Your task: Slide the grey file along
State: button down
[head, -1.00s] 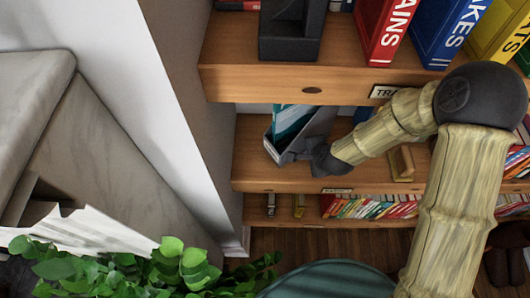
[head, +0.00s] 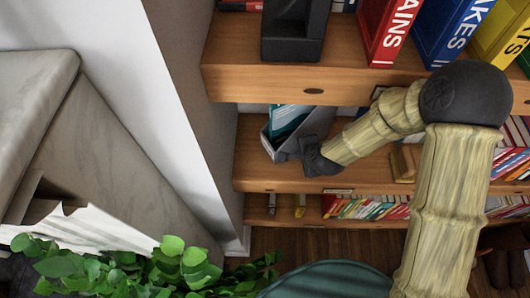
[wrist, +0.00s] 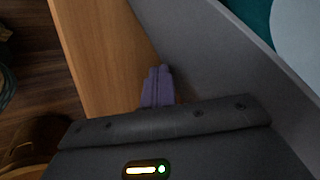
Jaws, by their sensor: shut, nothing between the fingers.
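The grey file (head: 318,121) is an open-topped holder with teal and white contents. It stands at the left end of the middle shelf, and its wall also shows large in the wrist view (wrist: 215,48). My gripper (head: 287,156) is at the file's near, lower side. In the wrist view its purple fingertips (wrist: 158,85) are together with nothing between them, right beside the foot of the file's grey wall. I cannot tell whether they touch it. The gripper body hides part of the file in the head view.
The wooden middle shelf (head: 255,173) has bare board in front of the file. The upper shelf (head: 255,80) overhangs it, bearing a black holder (head: 290,32) and coloured binders. A wall (head: 185,60) stands close on the left. A leafy plant (head: 150,275) is below.

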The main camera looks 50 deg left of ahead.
aim_at(276, 154)
jog(key=shift+s+a+p, duration=0.35)
jog(key=shift+s+a, duration=0.9)
jog(key=shift+s, duration=0.25)
jog(key=shift+s+a+p, duration=0.4)
jog(key=shift+s+a, duration=0.85)
jog(key=shift+s, duration=0.2)
jog(key=shift+s+a+p, duration=0.35)
jog(key=shift+s+a, duration=0.9)
jog(key=shift+s, duration=0.25)
dwell(0.5)
jog(key=shift+w, duration=0.1)
jog(key=shift+w+d+b, duration=0.5)
jog(key=shift+w+d, duration=0.65)
jog(key=shift+w, duration=0.15)
jog(key=shift+s+d+f, duration=0.1)
jog(key=shift+s+d, duration=0.3)
jog(key=shift+d, duration=0.05)
jog(key=s+d+b, duration=0.1)
jog(key=s+d, duration=0.7)
jog(key=d, duration=0.1)
jog(key=shift+s+d, duration=0.2)
jog(key=shift+d, duration=0.15)
